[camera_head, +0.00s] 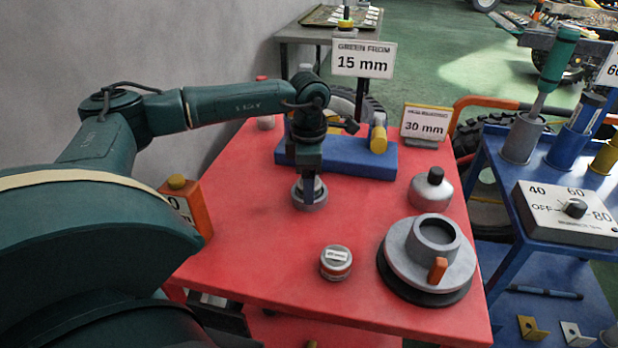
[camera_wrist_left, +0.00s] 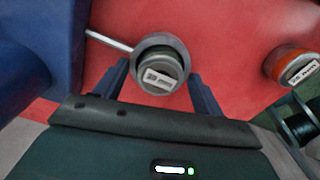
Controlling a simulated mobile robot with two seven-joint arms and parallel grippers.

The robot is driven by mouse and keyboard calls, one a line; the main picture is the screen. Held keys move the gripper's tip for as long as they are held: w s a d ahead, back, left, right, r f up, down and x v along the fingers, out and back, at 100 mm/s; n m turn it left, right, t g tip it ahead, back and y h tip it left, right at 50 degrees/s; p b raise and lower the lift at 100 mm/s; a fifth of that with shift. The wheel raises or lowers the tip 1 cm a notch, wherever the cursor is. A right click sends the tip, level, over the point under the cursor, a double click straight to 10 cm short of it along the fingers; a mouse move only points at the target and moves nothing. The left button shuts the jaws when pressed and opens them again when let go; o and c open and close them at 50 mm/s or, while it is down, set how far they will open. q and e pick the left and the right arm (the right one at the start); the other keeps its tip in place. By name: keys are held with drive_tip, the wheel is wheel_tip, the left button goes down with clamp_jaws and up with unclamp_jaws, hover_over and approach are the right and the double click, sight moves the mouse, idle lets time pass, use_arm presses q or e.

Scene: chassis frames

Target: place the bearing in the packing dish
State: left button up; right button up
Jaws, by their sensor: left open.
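My left gripper (camera_head: 309,192) points down over the red table, its open fingers either side of a round grey piece (camera_head: 310,199). In the left wrist view the gripper (camera_wrist_left: 163,88) straddles this piece (camera_wrist_left: 163,48); its top cylinder has a white number label. A second labelled round piece (camera_head: 335,262) stands nearer on the table and shows in the wrist view with an orange rim (camera_wrist_left: 292,65). I cannot tell which is the bearing. A wide grey dish (camera_head: 400,257) with a raised ring and orange tab sits on a black base at the right; it may be the packing dish.
A blue block (camera_head: 350,160) lies behind the gripper. A black-capped grey jar (camera_head: 431,192) stands beyond the dish. An orange container (camera_head: 187,208) is at the left edge of the red table (camera_head: 270,270). A blue cart (camera_head: 500,262) with tools stands to the right.

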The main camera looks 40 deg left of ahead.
use_arm(q)
drive_tip(key=shift+r, duration=0.1)
wheel_tip(320, 180, up, 12)
drive_tip(key=shift+p, duration=0.45)
use_arm(e)
drive_tip(key=shift+a+f, duration=0.25)
drive_tip(key=shift+f, duration=0.1)
use_arm(q)
drive_tip(key=shift+r, duration=0.15)
use_arm(e)
drive_tip(key=shift+w+r, duration=0.1)
drive_tip(key=shift+r, duration=0.1)
